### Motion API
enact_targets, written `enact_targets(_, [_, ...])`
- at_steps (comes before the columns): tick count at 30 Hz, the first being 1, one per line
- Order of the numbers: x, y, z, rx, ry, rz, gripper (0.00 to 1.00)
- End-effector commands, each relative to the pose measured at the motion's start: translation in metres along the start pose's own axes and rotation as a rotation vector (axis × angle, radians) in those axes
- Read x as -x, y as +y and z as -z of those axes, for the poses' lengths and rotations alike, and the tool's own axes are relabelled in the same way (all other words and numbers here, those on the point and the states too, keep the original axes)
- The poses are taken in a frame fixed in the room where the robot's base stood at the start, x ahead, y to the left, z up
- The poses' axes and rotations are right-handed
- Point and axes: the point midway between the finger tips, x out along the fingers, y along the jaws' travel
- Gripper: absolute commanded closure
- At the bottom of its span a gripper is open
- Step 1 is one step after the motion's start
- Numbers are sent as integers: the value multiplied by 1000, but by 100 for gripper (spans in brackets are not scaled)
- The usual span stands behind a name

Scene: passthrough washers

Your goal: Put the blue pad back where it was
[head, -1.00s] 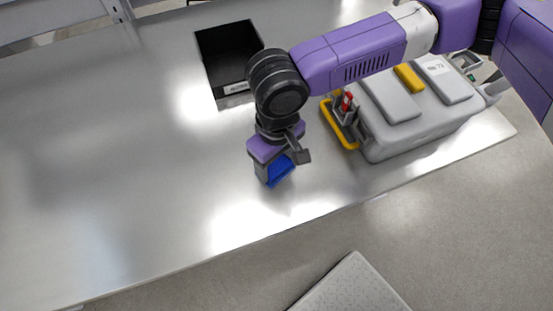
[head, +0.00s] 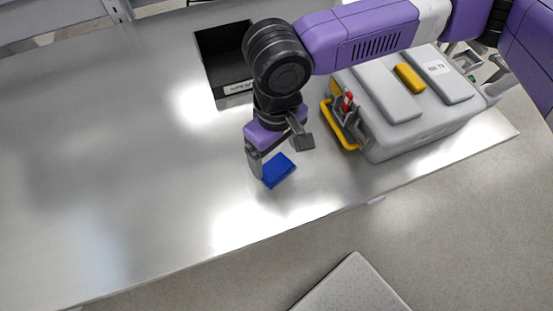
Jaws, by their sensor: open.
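The blue pad (head: 279,171) lies on the steel table (head: 130,200), near its front edge. My gripper (head: 262,165) is just above the pad and to its upper left. One finger shows at the pad's left side; the other is largely hidden behind my wrist. The jaws are open, and the pad is not held.
A black open bin (head: 222,60) with a label stands at the back, partly behind my arm. A grey case (head: 420,118) with a yellow handle and a red clip stands to the right. The left of the table is clear. A light grey panel (head: 352,287) lies below the front edge.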

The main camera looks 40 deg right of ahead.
Motion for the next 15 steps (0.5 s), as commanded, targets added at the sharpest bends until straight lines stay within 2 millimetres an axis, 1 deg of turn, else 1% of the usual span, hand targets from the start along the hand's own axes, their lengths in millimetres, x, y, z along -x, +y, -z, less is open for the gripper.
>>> enact_targets(1, [11, 0, 0, 1, 3, 0, 14])
enact_targets(3, [26, 0, 0, 0, 3, 0, 14])
enact_targets(6, [45, 0, 1, 0, 3, 0, 14])
enact_targets(10, [64, 0, 0, 0, 1, 1, 14])
enact_targets(15, [76, 0, 0, 0, 0, 0, 14])
